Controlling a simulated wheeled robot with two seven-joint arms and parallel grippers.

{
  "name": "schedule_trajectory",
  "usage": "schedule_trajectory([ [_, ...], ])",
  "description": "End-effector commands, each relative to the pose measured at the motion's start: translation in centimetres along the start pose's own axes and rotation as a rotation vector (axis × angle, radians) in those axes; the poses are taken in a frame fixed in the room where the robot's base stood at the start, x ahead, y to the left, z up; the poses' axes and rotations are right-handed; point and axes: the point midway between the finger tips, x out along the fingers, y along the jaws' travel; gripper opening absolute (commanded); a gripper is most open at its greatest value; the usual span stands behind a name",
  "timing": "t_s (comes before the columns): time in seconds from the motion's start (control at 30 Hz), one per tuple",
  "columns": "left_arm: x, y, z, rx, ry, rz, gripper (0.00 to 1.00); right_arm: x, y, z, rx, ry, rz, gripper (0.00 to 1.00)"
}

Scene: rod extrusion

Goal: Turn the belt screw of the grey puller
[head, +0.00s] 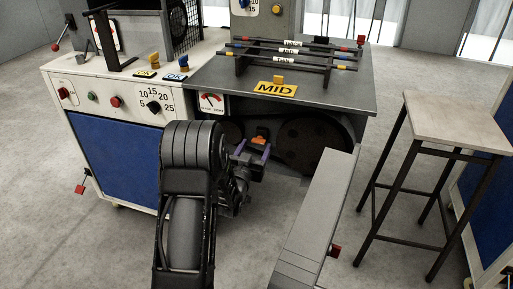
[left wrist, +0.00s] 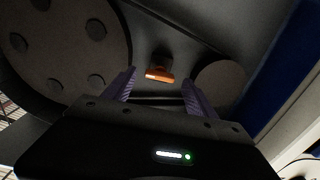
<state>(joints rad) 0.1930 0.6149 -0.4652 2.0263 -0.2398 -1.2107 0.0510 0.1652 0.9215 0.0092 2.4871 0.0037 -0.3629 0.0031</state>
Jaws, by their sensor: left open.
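The grey puller's dark tabletop (head: 340,92) has a yellow MID label. Under it, the belt screw (head: 261,138) has an orange head, beside a large dark wheel (head: 312,145). In the left wrist view the orange screw head (left wrist: 159,74) sits ahead, between the lines of the fingers. My left gripper (head: 253,149) reaches under the tabletop with its purple fingers apart. In its wrist view the left gripper (left wrist: 158,82) is open, one finger on each side of the screw; I cannot tell the remaining distance. My right gripper is not in view.
A wooden-topped stool (head: 455,122) stands at the right. A white cabinet (head: 130,110) with a blue door stands at the left. In the wrist view, wheels (left wrist: 65,45) flank the screw.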

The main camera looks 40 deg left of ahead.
Motion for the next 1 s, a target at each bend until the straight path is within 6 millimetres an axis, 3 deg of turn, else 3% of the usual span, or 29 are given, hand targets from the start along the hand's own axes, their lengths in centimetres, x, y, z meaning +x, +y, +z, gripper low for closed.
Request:
schedule_trajectory([
  [0.13, 1.20, 0.04, 0.05, 0.000, 0.000, 0.000, 0.65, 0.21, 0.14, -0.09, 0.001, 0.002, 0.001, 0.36],
  [0.4, 1.34, 0.03, 0.00, -0.001, -0.001, 0.000, 0.65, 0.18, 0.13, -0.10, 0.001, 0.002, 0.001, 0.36],
  [1.0, 1.31, 0.03, -0.01, -0.001, 0.000, 0.000, 0.17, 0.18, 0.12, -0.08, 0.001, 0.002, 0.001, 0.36],
])
